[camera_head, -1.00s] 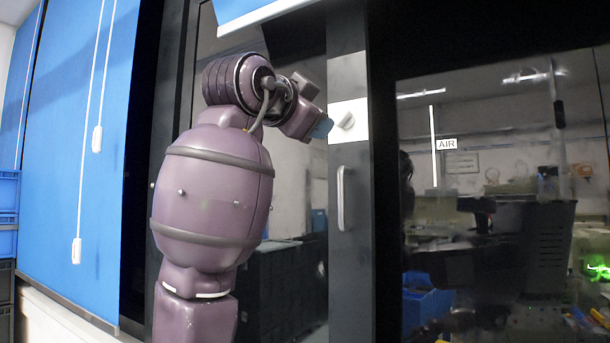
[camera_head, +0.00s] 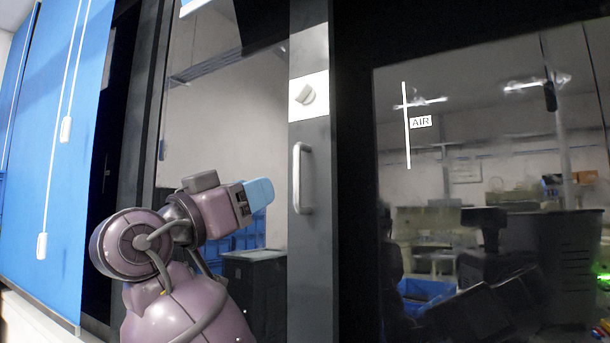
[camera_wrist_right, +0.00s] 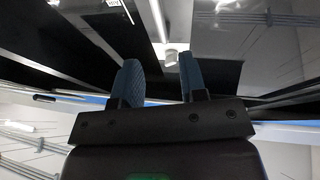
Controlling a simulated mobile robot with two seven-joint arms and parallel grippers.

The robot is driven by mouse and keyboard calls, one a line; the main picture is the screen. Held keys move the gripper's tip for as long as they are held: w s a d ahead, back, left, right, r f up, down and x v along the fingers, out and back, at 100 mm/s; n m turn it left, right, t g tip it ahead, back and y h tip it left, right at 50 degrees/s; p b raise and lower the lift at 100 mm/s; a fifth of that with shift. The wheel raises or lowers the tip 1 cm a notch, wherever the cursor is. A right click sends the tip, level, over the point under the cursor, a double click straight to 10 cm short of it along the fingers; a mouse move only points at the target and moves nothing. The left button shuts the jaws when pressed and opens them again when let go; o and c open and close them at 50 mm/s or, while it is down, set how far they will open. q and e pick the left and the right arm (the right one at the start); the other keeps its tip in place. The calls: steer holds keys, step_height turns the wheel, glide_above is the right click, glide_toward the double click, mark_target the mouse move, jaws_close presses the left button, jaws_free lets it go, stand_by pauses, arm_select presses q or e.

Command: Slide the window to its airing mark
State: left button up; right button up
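The sliding window's dark upright frame (camera_head: 312,240) stands mid-picture in the head view. It carries a pale vertical bar handle (camera_head: 299,178) and, above it, a white plate with a grey knob (camera_head: 305,95). The airing mark, a white upright line (camera_head: 406,140) with an "AIR" label (camera_head: 421,121), is on the dark pane to the right, apart from the frame. My right gripper (camera_head: 258,193) is left of the handle at about its height, with no visible contact. In the wrist view its two blue fingers (camera_wrist_right: 160,72) stand apart with nothing between them. My left gripper is out of view.
A blue blind (camera_head: 60,130) with hanging white cords (camera_head: 66,128) covers the left side. A pale sill (camera_head: 40,325) runs below it. Boxes and equipment appear in the dark pane on the right.

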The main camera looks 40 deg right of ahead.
mark_target(294, 174)
steer(key=p+x, duration=0.2)
steer(key=x, duration=0.8)
steer(key=shift+w+d, duration=0.1)
steer(key=shift+d, duration=0.2)
steer(key=shift+c, duration=0.3)
jaws_close()
